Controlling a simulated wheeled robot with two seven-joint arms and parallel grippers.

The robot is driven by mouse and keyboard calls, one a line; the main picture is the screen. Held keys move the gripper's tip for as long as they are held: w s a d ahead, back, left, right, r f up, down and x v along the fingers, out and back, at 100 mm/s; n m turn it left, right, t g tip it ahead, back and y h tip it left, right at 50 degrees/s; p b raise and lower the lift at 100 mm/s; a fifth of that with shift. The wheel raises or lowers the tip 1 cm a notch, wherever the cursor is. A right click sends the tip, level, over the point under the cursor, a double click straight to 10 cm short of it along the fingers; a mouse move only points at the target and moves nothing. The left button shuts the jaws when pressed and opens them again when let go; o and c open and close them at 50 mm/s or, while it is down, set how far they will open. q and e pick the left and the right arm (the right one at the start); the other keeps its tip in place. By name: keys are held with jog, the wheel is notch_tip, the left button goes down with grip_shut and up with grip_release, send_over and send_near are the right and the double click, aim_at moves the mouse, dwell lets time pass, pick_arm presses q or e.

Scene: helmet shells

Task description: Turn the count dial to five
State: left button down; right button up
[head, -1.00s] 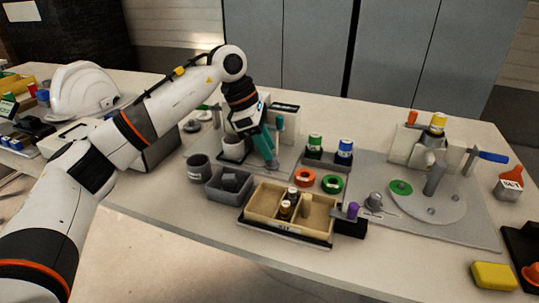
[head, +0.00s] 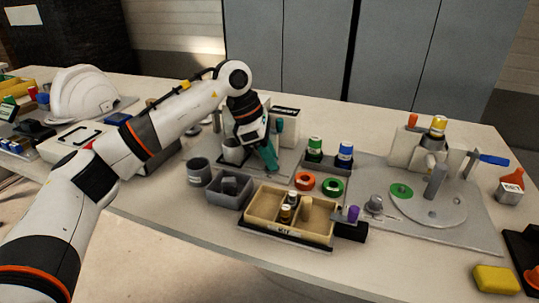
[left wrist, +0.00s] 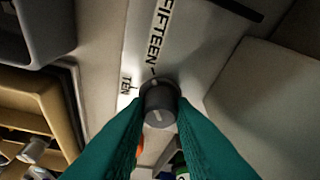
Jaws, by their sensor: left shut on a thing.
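The count dial (left wrist: 160,105) is a small grey round knob with a pale line on its top, seen in the left wrist view. No FIVE label can be made out. My left gripper (left wrist: 158,112) has its teal fingers on both sides of the knob, shut on it. In the head view the left gripper (head: 271,166) points down at the grey panel, and its fingers hide the dial. My right gripper is not in view.
A grey cup (head: 198,171), a grey bin (head: 229,190) and a tan divided tray (head: 262,205) stand in front of the gripper. Green and blue capped bottles (head: 345,151) stand to its right. A round plate fixture (head: 450,208) is farther right. A white helmet (head: 85,95) lies far left.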

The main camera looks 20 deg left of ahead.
pick_arm(q)
jog(key=n, duration=0.2)
jog(key=n+t, duration=0.1)
jog(key=n, duration=0.2)
jog(key=shift+s+t+y+p, duration=0.1)
jog(key=shift+t+y+p, duration=0.2)
jog(key=shift+y, duration=0.1)
jog(key=n+y, duration=0.1)
jog(key=n, duration=0.1)
jog(key=n+t, duration=0.1)
jog(key=n, duration=0.2)
jog(key=shift+s+d+y, duration=0.1)
jog(key=shift+d+y, duration=0.1)
jog(key=shift+y, duration=0.2)
jog(key=n+y+b, duration=0.1)
jog(key=n, duration=0.3)
jog(key=shift+d+t, duration=0.1)
jog(key=shift+t, duration=0.3)
jog(key=n+y, duration=0.1)
jog(key=n, duration=0.2)
jog(key=shift+d+n+y+b, duration=0.1)
jog(key=shift+n+y+b, duration=0.25)
jog(key=shift+n+y, duration=0.05)
jog(key=n+y, duration=0.1)
jog(key=n, duration=0.2)
jog(key=n+g+y, duration=0.1)
jog(key=n, duration=0.1)
jog(key=shift+d+n, duration=0.1)
jog(key=shift+n, duration=0.3)
